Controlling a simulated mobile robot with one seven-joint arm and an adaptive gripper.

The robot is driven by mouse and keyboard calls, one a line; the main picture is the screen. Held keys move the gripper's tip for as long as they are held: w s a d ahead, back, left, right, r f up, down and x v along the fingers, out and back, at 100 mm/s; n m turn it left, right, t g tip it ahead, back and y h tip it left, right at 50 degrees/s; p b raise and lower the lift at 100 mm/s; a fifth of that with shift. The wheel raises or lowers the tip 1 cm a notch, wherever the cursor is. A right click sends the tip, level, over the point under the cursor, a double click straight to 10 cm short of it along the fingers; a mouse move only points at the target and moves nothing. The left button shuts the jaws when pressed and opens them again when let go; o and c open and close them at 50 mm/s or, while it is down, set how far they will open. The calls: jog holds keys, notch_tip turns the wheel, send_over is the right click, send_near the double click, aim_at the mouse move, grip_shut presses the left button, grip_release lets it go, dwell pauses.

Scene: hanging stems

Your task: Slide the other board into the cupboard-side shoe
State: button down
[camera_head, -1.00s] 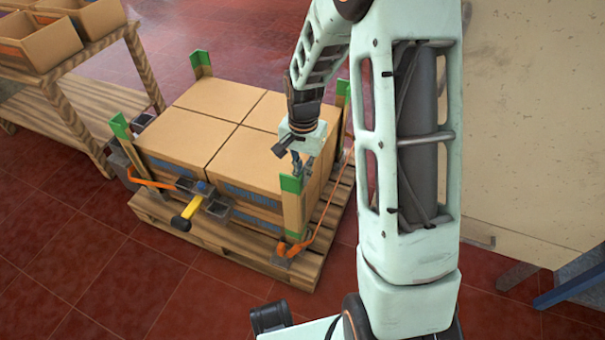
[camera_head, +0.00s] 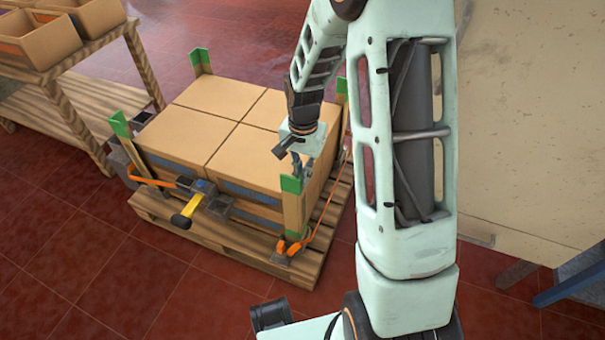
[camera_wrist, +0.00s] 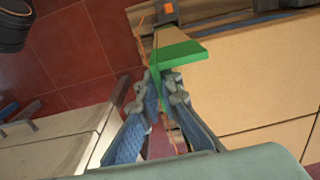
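A corner board with a green top (camera_head: 291,184) stands upright at the front right corner of the stacked cartons (camera_head: 222,135). My gripper (camera_head: 298,162) is at its top. In the wrist view my gripper's fingertips (camera_wrist: 162,82) lie close on both sides of the board's green edge (camera_wrist: 182,54). They look shut on it, though the contact is partly hidden. Other green-topped boards stand at the front left (camera_head: 119,124), back left (camera_head: 201,62) and back right (camera_head: 342,90) corners. I cannot tell which shoe is the cupboard-side one.
An orange strap (camera_head: 318,222) runs by the board, and a tensioner with a yellow handle (camera_head: 187,212) hangs at the front. The cartons rest on a wooden pallet (camera_head: 235,255). A wooden rack with bins (camera_head: 40,45) is at left, a pale panel (camera_head: 530,130) at right. Red floor in front is clear.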

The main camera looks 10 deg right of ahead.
jog(key=c, duration=2.1)
grip_release()
jog(key=shift+r, duration=0.1)
